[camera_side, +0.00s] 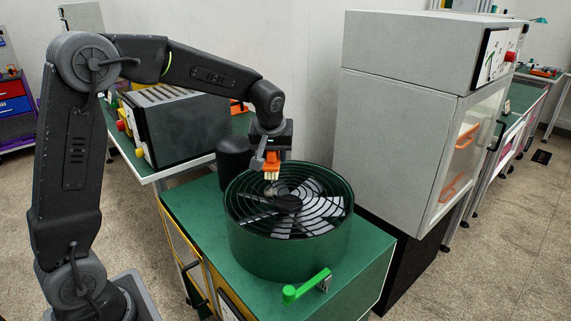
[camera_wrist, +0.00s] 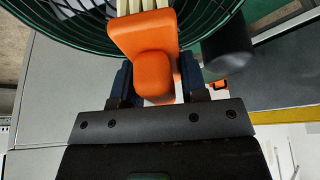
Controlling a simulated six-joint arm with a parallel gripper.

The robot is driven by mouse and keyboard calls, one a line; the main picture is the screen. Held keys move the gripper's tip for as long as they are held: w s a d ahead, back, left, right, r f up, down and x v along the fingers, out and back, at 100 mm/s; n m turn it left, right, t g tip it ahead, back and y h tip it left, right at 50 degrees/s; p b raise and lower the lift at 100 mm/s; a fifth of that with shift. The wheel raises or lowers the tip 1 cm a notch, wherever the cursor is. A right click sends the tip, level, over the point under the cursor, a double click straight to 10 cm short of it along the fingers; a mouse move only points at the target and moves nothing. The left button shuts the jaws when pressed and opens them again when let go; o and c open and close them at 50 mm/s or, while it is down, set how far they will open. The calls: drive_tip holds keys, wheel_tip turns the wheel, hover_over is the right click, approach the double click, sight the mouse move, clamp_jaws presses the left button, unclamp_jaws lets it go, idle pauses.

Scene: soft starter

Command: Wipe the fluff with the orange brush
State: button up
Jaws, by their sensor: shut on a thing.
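My gripper (camera_side: 268,157) is shut on the orange brush (camera_side: 272,160), which has pale bristles pointing down. The brush is over the left back part of the round green fan housing (camera_side: 290,245) with its dark wire grille. In the wrist view the orange brush (camera_wrist: 152,62) sits between the jaws of my gripper (camera_wrist: 157,82), with its bristles at the top edge over the grille (camera_wrist: 75,28). I cannot tell whether the bristles touch the grille. A small greyish tuft (camera_side: 270,190), perhaps the fluff, shows faintly on the grille below the bristles.
A black cylinder (camera_side: 234,158) stands close behind the housing. A tall grey cabinet (camera_side: 395,130) rises at right, and a dark box machine (camera_side: 180,125) at back left.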

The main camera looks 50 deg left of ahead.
drive_tip(key=shift+a+f, duration=0.1)
drive_tip(key=shift+a, duration=0.2)
drive_tip(key=shift+f, duration=3.15)
drive_tip(key=shift+a+f, duration=0.7)
drive_tip(key=shift+f, duration=0.2)
drive_tip(key=shift+c, duration=0.3)
drive_tip(key=shift+a, duration=1.3)
drive_tip(key=d, duration=0.4)
drive_tip(key=shift+d, duration=0.1)
drive_tip(key=shift+r, duration=4.2)
